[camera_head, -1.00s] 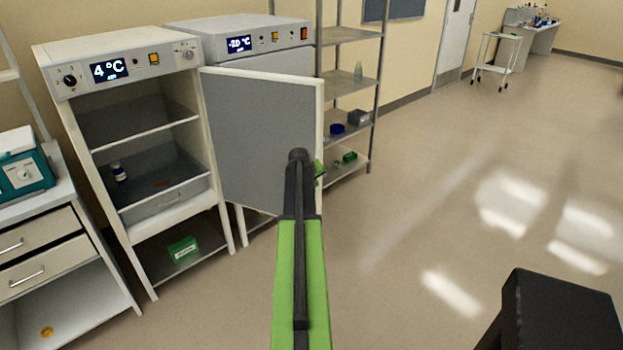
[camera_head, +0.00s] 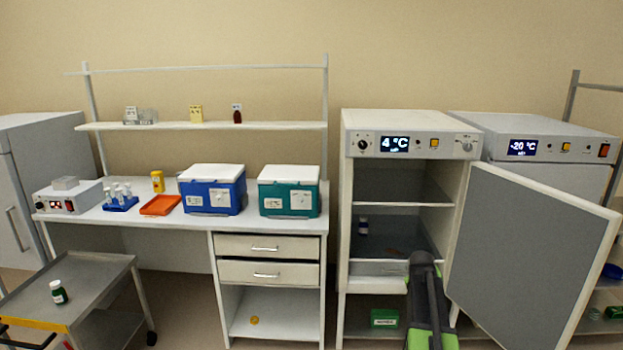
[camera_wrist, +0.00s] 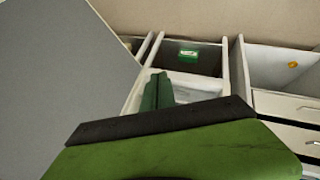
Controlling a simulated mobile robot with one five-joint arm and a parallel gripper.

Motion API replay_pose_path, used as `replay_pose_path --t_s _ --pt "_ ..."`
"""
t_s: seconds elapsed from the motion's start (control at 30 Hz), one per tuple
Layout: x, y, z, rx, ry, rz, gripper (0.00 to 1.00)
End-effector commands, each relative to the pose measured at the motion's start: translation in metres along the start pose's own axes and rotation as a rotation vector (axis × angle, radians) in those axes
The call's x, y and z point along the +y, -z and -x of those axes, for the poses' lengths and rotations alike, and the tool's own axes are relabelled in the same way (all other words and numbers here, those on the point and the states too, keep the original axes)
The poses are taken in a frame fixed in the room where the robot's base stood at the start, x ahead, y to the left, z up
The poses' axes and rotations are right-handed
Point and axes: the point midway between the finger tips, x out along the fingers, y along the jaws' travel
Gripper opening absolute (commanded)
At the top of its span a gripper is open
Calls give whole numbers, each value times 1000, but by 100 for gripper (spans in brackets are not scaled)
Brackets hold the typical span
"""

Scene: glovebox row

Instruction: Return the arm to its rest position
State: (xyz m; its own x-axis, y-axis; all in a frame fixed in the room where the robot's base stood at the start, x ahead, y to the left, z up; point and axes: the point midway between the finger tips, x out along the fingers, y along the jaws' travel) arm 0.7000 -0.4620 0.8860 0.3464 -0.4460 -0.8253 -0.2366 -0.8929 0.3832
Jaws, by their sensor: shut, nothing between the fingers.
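My arm (camera_head: 428,300) reaches up from the bottom of the head view, in front of the lower part of the 4 °C fridge (camera_head: 400,120). The gripper's fingertips are hidden behind the arm there. In the wrist view my gripper (camera_wrist: 158,90) is shut and empty, with its dark green fingers together. The fridge door (camera_head: 530,255) stands wide open to the right of my arm. It also fills the left of the wrist view (camera_wrist: 60,80).
A small bottle (camera_head: 363,227) stands inside the fridge, and a green box (camera_head: 384,318) lies below it. The workbench (camera_head: 140,215) with blue (camera_head: 212,205) and teal (camera_head: 289,207) cool boxes is to the left. A grey cart (camera_head: 100,280) carries a dark green bottle (camera_head: 58,291).

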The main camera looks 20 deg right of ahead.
Motion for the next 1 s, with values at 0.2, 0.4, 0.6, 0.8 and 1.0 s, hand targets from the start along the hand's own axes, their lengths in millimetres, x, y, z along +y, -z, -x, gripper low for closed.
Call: replay_pose_path --t_s 0.2,0.4,0.6,0.8,1.0 --pt "-183 20 72 10 161 145 0" --pt "-332 -24 153 -58 318 252 0" --pt "-396 -117 217 -246 431 253 0" --pt "-393 -156 231 -409 446 171 0" --pt "-393 -155 231 -409 443 161 0"
